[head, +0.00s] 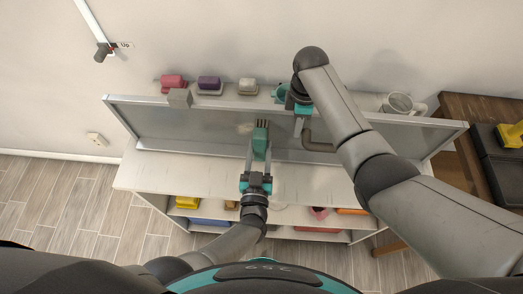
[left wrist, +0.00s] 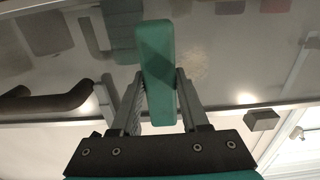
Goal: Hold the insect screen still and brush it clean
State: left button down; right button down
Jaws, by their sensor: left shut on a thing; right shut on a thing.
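The insect screen (head: 190,124) is a long grey panel in a pale metal frame, standing along the white rack top. My left gripper (head: 256,160) is shut on a brush with a teal handle (head: 260,146). The brush's bristles point at the screen; I cannot tell whether they touch it. The teal handle (left wrist: 155,70) also shows between the fingers in the left wrist view. A pale dusty patch (head: 245,128) lies beside the bristles.
Red (head: 172,81), purple (head: 209,83) and white (head: 248,86) items stand behind the screen, with a mug (head: 398,103) at right. A small grey block (head: 180,97) is at the frame's top edge. Colored bins fill the shelf below. The rack top's left front is clear.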

pick_arm(q)
jog(key=shift+a, duration=3.3)
jog(key=shift+w+d+r, duration=0.1)
jog(key=shift+d+r, duration=0.2)
jog(key=shift+d, duration=1.1)
jog(key=shift+s+d+r, duration=0.1)
jog(key=shift+d+r, duration=0.2)
jog(key=shift+d, duration=1.05)
jog(key=shift+w+d+r, duration=0.1)
jog(key=shift+d+r, duration=0.2)
jog(key=shift+d, duration=1.1)
jog(key=shift+w+a, duration=0.15)
jog(key=shift+a, duration=2.05)
jog(key=shift+a+f, duration=0.1)
jog(key=shift+a, duration=1.95)
pick_arm(e)
jog(key=shift+s+f, duration=0.25)
jog(key=shift+s, duration=0.1)
pick_arm(q)
jog(key=shift+s, duration=0.2)
jog(key=s, duration=0.6)
jog(key=shift+s+f, duration=0.1)
